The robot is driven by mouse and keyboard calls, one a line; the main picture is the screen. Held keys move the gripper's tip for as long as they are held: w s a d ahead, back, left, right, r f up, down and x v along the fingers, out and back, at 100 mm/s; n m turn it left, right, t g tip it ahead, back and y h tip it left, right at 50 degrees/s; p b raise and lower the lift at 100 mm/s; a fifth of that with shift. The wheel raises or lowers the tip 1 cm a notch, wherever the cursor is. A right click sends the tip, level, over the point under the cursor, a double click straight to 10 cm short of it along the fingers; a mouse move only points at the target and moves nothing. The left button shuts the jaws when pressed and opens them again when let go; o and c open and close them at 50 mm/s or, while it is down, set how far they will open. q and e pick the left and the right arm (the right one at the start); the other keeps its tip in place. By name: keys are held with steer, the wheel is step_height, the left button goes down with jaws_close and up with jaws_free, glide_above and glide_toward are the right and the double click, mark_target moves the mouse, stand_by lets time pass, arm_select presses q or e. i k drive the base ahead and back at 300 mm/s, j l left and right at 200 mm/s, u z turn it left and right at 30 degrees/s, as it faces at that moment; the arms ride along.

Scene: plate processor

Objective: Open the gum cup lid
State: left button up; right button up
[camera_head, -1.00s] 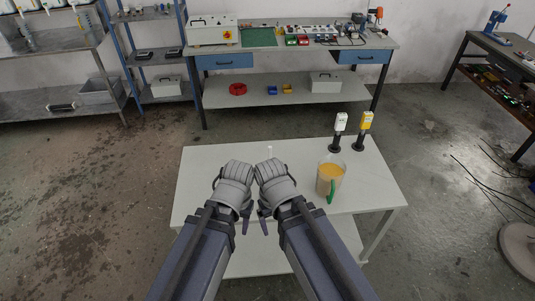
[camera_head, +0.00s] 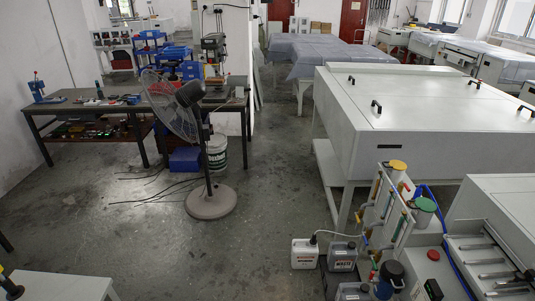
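A cup-like container with an orange-yellow top (camera_head: 397,166) stands on the piping frame of the machine at the right.
A standing fan (camera_head: 209,200) is left of centre with cables behind it. Several jugs, including a white one (camera_head: 304,254), stand on the floor before the piping. A large white machine (camera_head: 420,120) fills the right. A white table corner (camera_head: 60,286) is at lower left. The middle floor is clear.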

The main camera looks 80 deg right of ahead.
mark_target(399, 165)
steer(key=z, duration=3.7)
steer(key=i+j+z, duration=0.15)
steer(key=i, duration=0.35)
steer(key=i+j+z, duration=0.15)
steer(key=i, duration=0.35)
steer(key=i+j+z, duration=0.15)
steer(key=i+j, duration=0.15)
steer(key=i, duration=0.2)
steer(key=i+j+z, duration=0.1)
steer(key=i+j, duration=0.25)
steer(key=i, duration=0.1)
